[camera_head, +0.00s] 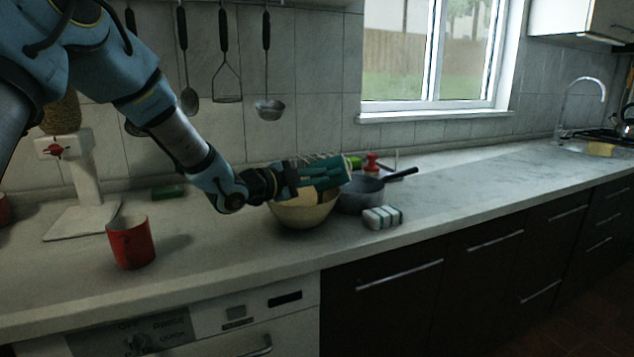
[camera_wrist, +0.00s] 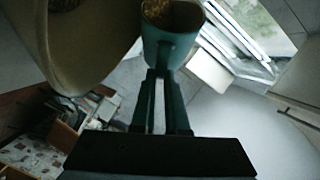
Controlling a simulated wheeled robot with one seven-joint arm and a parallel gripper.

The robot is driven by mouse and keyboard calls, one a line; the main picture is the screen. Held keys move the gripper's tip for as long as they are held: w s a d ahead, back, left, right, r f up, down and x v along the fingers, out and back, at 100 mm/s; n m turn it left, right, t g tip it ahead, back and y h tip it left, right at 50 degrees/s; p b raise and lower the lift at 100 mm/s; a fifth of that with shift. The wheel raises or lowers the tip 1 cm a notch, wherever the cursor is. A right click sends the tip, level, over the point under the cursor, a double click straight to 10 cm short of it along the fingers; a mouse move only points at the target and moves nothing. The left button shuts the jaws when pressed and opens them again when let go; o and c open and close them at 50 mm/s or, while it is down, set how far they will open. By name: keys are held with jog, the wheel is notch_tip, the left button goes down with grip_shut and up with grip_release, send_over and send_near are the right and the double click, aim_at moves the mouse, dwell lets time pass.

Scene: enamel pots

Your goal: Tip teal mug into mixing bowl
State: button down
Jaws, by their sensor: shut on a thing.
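The teal mug (camera_wrist: 170,52) is in my gripper (camera_wrist: 162,78), which is shut on its side or handle; the exact grip is hard to make out. Brown grainy contents show inside the mug's mouth in the wrist view. The cream mixing bowl (camera_head: 306,212) stands on the counter, directly below the mug and gripper in the head view. The bowl (camera_wrist: 92,45) also fills the upper left of the wrist view, beside the mug. In the head view the mug (camera_head: 334,173) is small and dark, and its tilt is hard to tell.
A red mug (camera_head: 131,243) stands at left, near a white dispenser stand (camera_head: 88,190). Utensils hang on the wall behind.

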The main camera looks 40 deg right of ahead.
notch_tip(320, 180, up, 2)
jog(key=shift+d+r+n+h+b, duration=0.1)
jog(key=shift+n+h+b, duration=0.5)
jog(key=shift+b, duration=0.1)
jog(key=m+y+p, duration=0.1)
jog(key=r+m+y+p, duration=0.1)
jog(key=m+y+p, duration=0.1)
jog(key=shift+t+y, duration=0.3)
dwell(0.6)
